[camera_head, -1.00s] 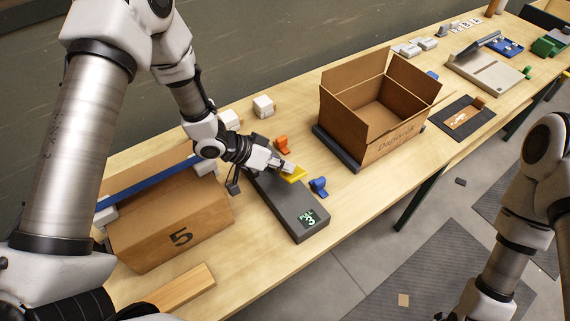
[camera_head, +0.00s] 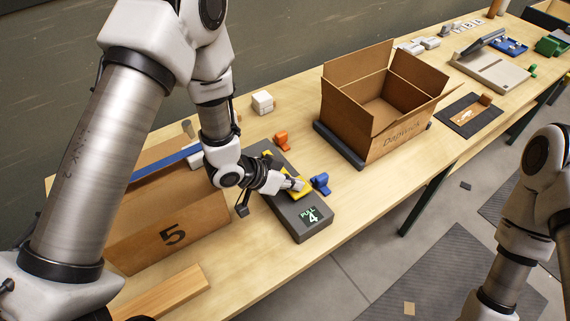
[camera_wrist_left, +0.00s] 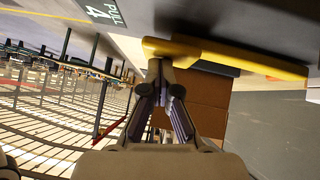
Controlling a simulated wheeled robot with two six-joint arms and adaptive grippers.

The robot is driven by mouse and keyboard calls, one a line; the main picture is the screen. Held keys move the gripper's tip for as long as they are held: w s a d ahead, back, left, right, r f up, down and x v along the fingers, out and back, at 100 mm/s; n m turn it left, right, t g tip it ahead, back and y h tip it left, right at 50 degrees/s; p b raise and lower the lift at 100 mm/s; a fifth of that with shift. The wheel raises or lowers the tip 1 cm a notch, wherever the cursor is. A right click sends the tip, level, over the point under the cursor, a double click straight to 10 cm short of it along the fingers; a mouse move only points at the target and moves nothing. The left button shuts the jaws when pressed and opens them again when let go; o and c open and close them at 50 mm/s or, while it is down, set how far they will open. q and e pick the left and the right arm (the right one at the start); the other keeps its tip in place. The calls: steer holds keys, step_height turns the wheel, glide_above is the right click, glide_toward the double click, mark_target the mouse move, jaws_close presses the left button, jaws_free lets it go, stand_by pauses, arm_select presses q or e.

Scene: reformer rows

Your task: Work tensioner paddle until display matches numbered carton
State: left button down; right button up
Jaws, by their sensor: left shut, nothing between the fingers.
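The dark tensioner (camera_head: 312,229) lies on the bench. Its small display (camera_head: 310,215) reads "PULL 4" in the head view; it also shows upside down in the wrist view (camera_wrist_left: 103,12). The yellow paddle (camera_head: 304,193) runs along the tensioner's top, and in the wrist view (camera_wrist_left: 235,56) it lies across the fingertips. My left gripper (camera_head: 297,185) is shut with nothing between its fingers, its tips (camera_wrist_left: 160,64) against or very near the paddle; contact is hard to tell. The numbered carton (camera_head: 130,232), marked 5, stands left of the tensioner. My right gripper is out of frame.
An orange part (camera_head: 281,141) and a blue part (camera_head: 320,183) sit beside the tensioner. An open box (camera_head: 385,148) on a dark base stands to the right. A white block (camera_head: 262,102) is behind. A wooden bar (camera_head: 165,293) lies in front of the carton.

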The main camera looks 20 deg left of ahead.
arm_select(q)
steer(key=shift+s+f, duration=0.4)
steer(key=shift+f, duration=0.05)
steer(key=r+p, duration=0.4)
steer(key=r, duration=0.1)
steer(key=shift+w+p, duration=0.3)
steer(key=shift+w, duration=0.05)
steer(key=s+d+b+v, duration=0.1)
steer(key=b+v, duration=0.1)
steer(key=v, duration=0.8)
steer(key=shift+w, duration=0.25)
stand_by(0.5)
